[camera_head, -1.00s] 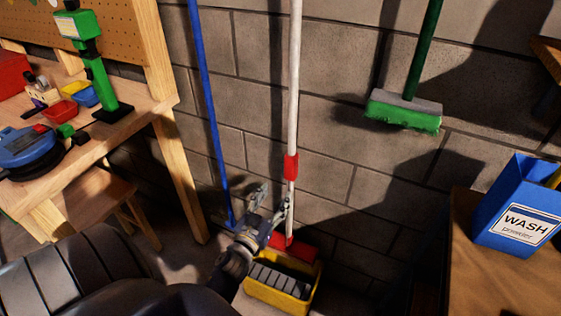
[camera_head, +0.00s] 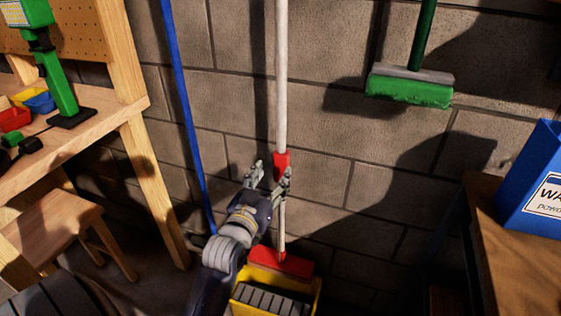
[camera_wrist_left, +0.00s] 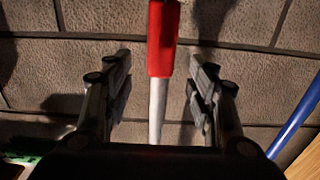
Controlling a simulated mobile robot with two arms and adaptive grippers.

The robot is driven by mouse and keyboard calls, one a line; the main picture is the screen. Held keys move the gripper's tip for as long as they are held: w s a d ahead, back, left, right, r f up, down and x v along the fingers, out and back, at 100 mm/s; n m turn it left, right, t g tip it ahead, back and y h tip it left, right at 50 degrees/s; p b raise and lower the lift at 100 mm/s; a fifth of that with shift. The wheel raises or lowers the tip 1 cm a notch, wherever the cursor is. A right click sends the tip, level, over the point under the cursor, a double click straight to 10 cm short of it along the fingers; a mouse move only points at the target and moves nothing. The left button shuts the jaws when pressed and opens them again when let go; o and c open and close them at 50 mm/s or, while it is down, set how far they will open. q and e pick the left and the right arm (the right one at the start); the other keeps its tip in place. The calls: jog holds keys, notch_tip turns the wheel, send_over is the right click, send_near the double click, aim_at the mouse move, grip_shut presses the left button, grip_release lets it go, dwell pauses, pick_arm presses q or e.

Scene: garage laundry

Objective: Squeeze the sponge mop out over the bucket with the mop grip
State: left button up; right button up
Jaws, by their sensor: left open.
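The sponge mop has a white pole (camera_head: 281,85), a red mop grip (camera_head: 281,163) partway down, and a red head (camera_head: 283,262) at the bucket's back rim. The yellow bucket (camera_head: 317,292) has a grey ribbed insert and is cut off by the bottom edge. My left gripper (camera_head: 271,177) is open at the pole, level with the grip's lower end. In the left wrist view its two fingers stand apart on either side of the pole, with the red grip (camera_wrist_left: 163,40) between and beyond the tips. I see no finger touching it. My right gripper is not in view.
A blue pole (camera_head: 183,100) leans on the block wall left of the mop. A green brush (camera_head: 410,88) hangs to the right. A wooden workbench (camera_head: 125,110) and stool (camera_head: 50,225) stand left. A blue wash powder box (camera_head: 535,185) sits on a table at right.

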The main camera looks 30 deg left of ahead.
aim_at(279, 163)
pick_arm(q)
jog(key=x, duration=0.8)
jog(key=shift+b, duration=0.3)
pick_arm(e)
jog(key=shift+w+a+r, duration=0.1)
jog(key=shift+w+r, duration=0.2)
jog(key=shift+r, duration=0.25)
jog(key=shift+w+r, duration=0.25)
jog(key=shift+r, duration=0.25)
pick_arm(q)
jog(key=shift+s, duration=0.1)
